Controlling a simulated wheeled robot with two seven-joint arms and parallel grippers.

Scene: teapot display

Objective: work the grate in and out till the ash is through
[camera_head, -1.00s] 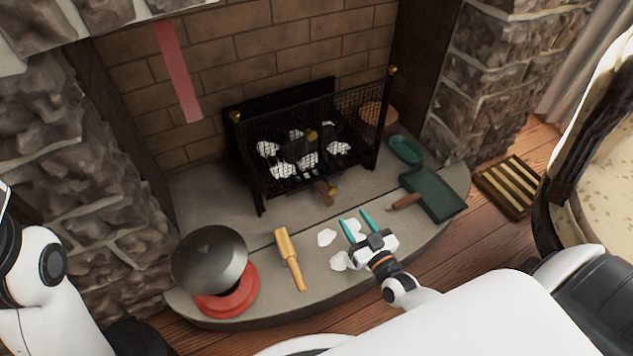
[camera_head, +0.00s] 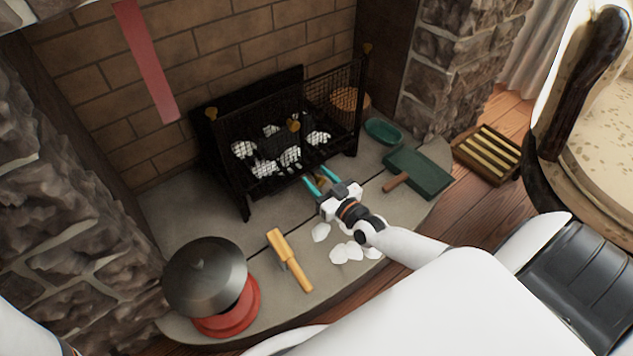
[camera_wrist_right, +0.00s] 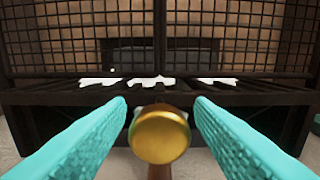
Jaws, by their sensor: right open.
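The black mesh fire basket (camera_head: 230,160) stands in the brick fireplace with white and dark lumps (camera_head: 291,157) inside. The grate's handle ends in a round brass knob (camera_wrist_right: 160,134), with a brown shaft below it in the right wrist view. In the head view the knob (camera_head: 320,184) is partly hidden by my right gripper (camera_head: 316,184). My left gripper is out of view.
White pieces (camera_head: 346,251) lie on the stone hearth (camera_head: 190,215) below my right wrist. A wooden-handled tool (camera_head: 288,260), a dark dome on a red base (camera_head: 207,275), a green dustpan (camera_head: 418,174) and a green dish (camera_head: 383,131) stand around. A slatted wooden tray (camera_head: 487,155) is at right.

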